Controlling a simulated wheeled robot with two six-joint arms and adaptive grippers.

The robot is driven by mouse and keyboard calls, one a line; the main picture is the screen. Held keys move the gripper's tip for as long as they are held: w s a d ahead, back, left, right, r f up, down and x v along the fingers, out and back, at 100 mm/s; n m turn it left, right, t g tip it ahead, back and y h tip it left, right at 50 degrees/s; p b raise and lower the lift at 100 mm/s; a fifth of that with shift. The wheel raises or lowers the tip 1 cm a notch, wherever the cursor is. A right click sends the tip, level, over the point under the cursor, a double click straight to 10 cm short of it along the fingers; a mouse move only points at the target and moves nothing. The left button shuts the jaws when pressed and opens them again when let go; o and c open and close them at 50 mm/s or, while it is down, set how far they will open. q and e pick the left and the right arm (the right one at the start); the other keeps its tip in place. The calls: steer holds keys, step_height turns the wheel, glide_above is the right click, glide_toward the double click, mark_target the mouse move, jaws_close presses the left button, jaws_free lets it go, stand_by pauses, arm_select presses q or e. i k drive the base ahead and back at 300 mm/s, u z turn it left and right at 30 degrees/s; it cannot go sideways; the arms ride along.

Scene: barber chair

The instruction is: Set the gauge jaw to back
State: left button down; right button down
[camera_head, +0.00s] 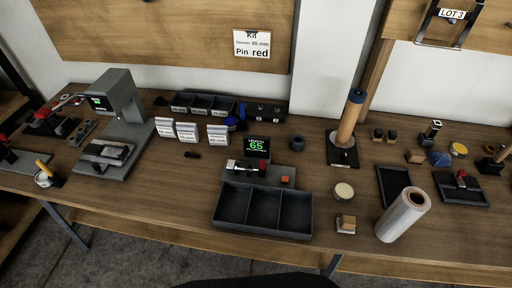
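A gauge (268,178) with a grey base stands near the table's middle, behind the black bin. Its dark display (257,146) shows a green 65 with smaller unreadable text. A jaw-like part with a pale piece (233,165) and a red piece (262,165) lies across the base in front of the display. The exact jaw setting is too small to tell. An orange block or button (286,180) sits at the right of the base. Neither of my grippers is in view.
A black three-compartment bin (264,210) stands directly in front of the gauge. A grey machine (118,105) with its own green display stands at left. White boxes (187,131), a dark cup (297,143) and a pale disc (343,191) are nearby.

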mark_target(261, 171)
steer(key=z, duration=0.9)
steer(key=k, duration=0.7)
steer(key=u, duration=0.9)
steer(key=i, duration=0.5)
